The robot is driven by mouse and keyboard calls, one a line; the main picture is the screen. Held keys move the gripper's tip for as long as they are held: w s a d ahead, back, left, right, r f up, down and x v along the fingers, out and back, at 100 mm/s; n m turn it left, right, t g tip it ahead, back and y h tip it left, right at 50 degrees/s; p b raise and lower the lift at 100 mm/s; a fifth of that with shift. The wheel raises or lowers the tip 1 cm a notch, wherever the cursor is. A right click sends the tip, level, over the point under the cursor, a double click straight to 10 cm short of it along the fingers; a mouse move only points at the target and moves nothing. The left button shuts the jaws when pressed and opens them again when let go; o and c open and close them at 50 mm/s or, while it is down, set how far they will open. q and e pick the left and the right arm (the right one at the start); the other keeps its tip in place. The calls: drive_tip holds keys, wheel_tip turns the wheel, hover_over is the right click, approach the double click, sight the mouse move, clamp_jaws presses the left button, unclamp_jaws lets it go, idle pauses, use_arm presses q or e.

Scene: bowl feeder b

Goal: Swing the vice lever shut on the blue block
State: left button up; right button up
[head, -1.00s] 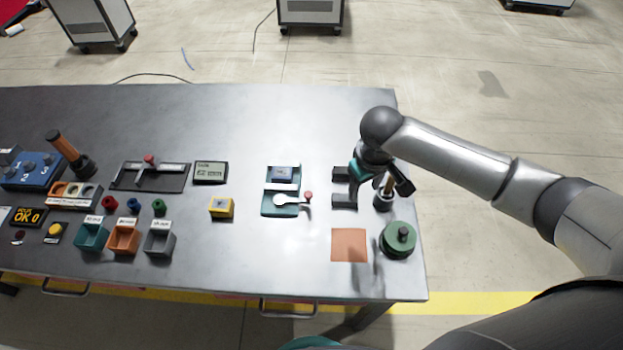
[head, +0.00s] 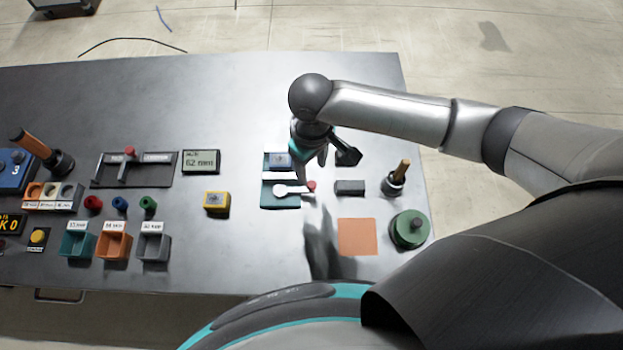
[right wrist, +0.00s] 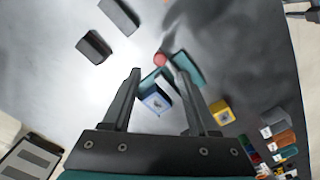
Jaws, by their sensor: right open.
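The vice has a teal base (head: 284,203) and a white lever (head: 290,191) with a red knob (head: 311,186) at its right end. The blue block (head: 278,161) sits in the vice behind the white jaw. It also shows in the right wrist view (right wrist: 156,102), between my fingers and below the knob (right wrist: 159,59). My right gripper (head: 308,174) is open, pointing down at the right side of the vice near the knob. Its fingers (right wrist: 158,73) lie either side of the knob in the wrist view; contact is not clear. The lever's middle is hidden in that view.
A dark block (head: 350,187) stands just right of the vice; a second one (right wrist: 119,15) shows in the wrist view. A yellow box (head: 215,202) is to the left. An orange mat (head: 357,236) and green round weight (head: 409,230) lie front right.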

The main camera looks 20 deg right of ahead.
sight(312, 184)
wheel_tip(312, 184, down, 6)
drive_tip(key=shift+b, duration=0.45)
drive_tip(key=shift+f, duration=0.45)
use_arm(q)
drive_tip(key=shift+w+f, duration=0.6)
drive_tip(key=shift+w, duration=0.25)
drive_tip(key=shift+s, duration=0.25)
use_arm(e)
clamp_jaws()
